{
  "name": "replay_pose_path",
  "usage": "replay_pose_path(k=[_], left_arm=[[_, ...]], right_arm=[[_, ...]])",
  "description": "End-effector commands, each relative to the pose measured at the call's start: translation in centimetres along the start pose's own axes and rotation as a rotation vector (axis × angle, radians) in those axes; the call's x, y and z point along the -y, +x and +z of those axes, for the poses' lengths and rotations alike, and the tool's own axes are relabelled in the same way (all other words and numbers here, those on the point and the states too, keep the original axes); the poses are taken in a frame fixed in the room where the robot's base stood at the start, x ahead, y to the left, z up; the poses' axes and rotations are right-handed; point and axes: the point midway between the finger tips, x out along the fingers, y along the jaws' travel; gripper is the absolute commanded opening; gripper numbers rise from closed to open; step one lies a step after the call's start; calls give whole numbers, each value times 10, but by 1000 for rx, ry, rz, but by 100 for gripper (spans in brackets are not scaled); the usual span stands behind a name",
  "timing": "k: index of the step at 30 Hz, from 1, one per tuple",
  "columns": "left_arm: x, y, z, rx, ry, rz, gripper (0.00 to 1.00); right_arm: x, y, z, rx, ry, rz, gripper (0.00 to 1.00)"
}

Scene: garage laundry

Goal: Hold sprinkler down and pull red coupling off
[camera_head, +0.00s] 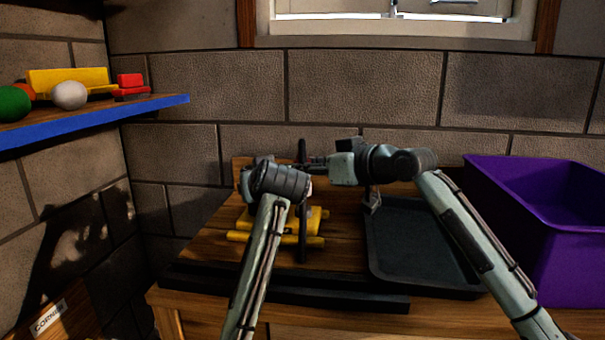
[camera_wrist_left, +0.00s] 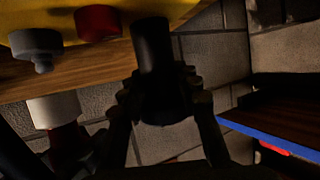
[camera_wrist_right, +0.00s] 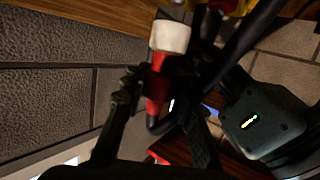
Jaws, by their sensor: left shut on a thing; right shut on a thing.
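The yellow sprinkler (camera_head: 316,222) sits on the wooden table, with a black bar (camera_head: 302,235) standing up from it. My left gripper (camera_wrist_left: 160,90) is shut on a black tube of the sprinkler in the left wrist view; in the head view its own arm hides its fingers. My right gripper (camera_head: 316,162) reaches in from the right, level, above the sprinkler. In the right wrist view it is shut on the red coupling (camera_wrist_right: 157,90), which has a white end (camera_wrist_right: 170,36). Whether the coupling still touches the sprinkler is hidden.
A dark tray (camera_head: 420,250) lies on the table right of the sprinkler, with a purple bin (camera_head: 565,255) beyond it. A blue-edged shelf (camera_head: 130,107) with balls and blocks juts out at left. The block wall stands close behind.

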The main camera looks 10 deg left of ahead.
Motion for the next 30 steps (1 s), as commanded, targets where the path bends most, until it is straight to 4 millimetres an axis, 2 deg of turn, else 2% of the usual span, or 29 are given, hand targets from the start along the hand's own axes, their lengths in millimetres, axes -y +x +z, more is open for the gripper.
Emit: replay_pose_path(k=[4,11,12,18,26,30], left_arm=[[0,-1,-1,-3,-1,1,0],[0,-1,-1,-3,-1,1,0],[0,-1,-1,-3,-1,1,33],[0,0,-1,-3,-1,1,56],[0,-1,0,-1,0,1,56],[-1,-10,0,-1,-1,3,56]], right_arm=[[0,-2,-8,-3,0,0,0],[0,-2,-9,-2,0,0,0],[0,-2,-9,-2,0,0,0],[0,-2,-9,-1,0,0,0],[0,-2,-8,-1,0,0,0],[0,-2,-8,-1,0,0,0]])
